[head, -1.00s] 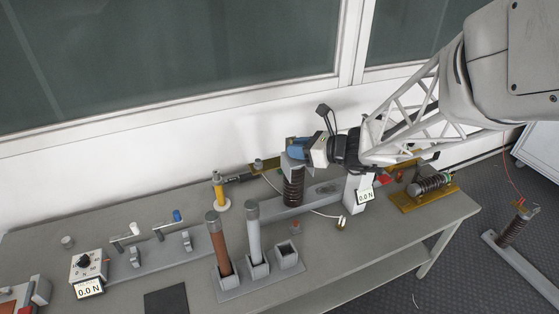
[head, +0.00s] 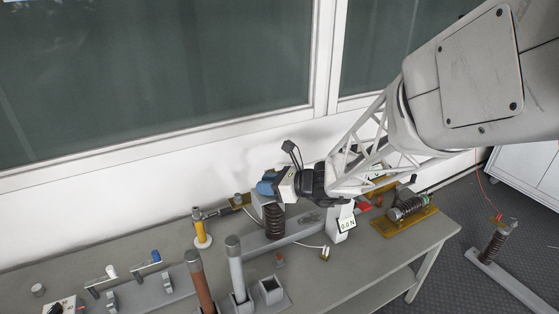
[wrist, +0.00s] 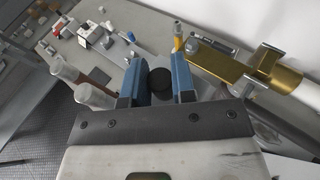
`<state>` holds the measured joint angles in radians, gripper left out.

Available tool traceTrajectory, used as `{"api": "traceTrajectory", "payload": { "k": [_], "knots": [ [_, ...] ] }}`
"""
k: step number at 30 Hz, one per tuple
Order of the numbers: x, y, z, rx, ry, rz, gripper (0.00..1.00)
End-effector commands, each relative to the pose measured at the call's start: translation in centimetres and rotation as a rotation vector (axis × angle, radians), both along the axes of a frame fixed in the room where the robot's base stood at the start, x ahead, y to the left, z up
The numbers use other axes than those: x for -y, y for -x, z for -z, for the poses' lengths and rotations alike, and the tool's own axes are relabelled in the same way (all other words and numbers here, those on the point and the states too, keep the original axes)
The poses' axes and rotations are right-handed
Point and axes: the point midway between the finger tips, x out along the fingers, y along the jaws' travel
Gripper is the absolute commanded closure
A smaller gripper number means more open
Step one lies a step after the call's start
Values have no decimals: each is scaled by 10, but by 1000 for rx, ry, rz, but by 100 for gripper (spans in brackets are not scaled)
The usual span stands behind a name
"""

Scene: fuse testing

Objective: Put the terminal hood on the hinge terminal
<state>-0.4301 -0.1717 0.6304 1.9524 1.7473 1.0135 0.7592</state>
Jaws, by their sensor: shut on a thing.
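My gripper (head: 267,188) has blue fingers and is over the dark brown ribbed insulator (head: 274,221) on the bench. In the wrist view a dark round piece (wrist: 160,80) fills the gap between the blue fingers. I take it for the terminal hood, shut in my gripper; its underside is hidden. A grey block at the insulator's top is partly covered by the fingers, and I cannot tell whether the hood touches it. I cannot make out for certain which part is the hinge terminal. A brass bar (wrist: 215,65) with a grey clip lies right of the fingers in the wrist view.
A yellow post (head: 201,234) stands left of the insulator. Brown (head: 198,280) and grey (head: 236,268) tubes stand upright in front. A grey post with a 0.0 N display (head: 347,225) and a coil on a brass base (head: 408,211) are to the right. The wall is close behind.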

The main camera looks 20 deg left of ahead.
Motion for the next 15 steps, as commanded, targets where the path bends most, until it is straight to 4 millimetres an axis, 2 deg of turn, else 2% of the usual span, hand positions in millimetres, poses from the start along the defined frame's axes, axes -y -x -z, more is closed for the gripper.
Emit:
{"api": "traceTrajectory", "payload": {
  "k": [15],
  "knots": [
    [-44, -59, 8, 0, 1, -1, 100]
  ]
}}
